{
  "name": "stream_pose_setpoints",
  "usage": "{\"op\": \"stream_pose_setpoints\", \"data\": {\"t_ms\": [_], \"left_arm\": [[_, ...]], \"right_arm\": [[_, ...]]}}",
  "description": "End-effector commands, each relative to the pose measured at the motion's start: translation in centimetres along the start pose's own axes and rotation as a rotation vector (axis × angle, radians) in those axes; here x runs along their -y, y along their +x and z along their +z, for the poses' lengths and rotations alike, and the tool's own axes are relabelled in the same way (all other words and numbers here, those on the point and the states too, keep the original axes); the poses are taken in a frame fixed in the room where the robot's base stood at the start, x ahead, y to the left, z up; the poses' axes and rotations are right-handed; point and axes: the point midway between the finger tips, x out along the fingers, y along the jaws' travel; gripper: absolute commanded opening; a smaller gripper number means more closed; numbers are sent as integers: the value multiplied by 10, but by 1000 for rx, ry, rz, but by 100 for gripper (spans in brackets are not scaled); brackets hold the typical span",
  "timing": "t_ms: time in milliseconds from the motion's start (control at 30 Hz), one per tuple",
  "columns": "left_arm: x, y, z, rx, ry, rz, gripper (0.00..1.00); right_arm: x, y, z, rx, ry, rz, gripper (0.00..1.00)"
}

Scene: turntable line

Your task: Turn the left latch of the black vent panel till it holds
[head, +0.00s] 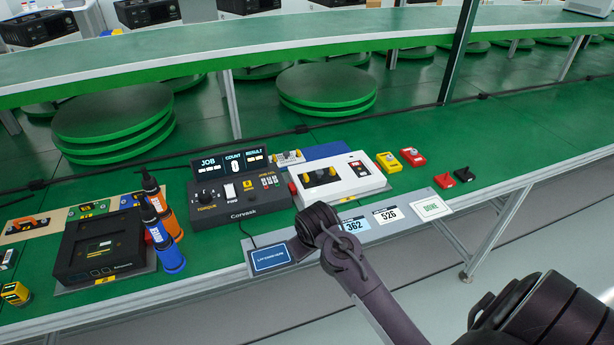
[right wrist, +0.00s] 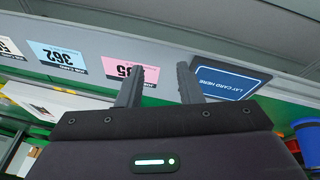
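A black square housing (head: 72,262) with a recessed middle lies on a grey plate at the left of the green bench in the head view. It looks like the vent panel, but I cannot be sure. Its latches are too small to make out. My right arm reaches in from the lower right, its wrist over the front edge of the bench, well to the right of the housing. In the right wrist view, my right gripper (right wrist: 159,68) is open and empty, its fingers apart above the grey card strip. My left gripper is not in view.
Blue (head: 170,256) and orange (head: 171,222) bottles stand right beside the housing. A black console (head: 240,207) and a white box (head: 341,188) stand farther right. An orange-handled tool (head: 27,225) lies at the left. Job cards (head: 388,216) line the front strip.

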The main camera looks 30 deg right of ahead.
Motion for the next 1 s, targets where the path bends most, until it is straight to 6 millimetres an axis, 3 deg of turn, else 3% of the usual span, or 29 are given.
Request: {"op": "stream_pose_setpoints", "data": {"t_ms": [167, 300, 500, 600, 767, 1000], "left_arm": [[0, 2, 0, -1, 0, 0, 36], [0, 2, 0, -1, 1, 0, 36], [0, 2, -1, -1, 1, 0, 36], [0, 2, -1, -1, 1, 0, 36], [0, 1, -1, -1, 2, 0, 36], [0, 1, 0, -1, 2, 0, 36]], "right_arm": [[-49, 9, -60, -13, 76, 30, 33], [-97, 13, -120, -20, 168, 22, 33], [-137, 6, -180, -33, 262, -34, 33], [-145, 2, -195, -37, 284, -57, 33], [-148, 4, -203, -38, 295, -70, 33], [-146, 37, -204, -36, 295, -70, 33]]}}
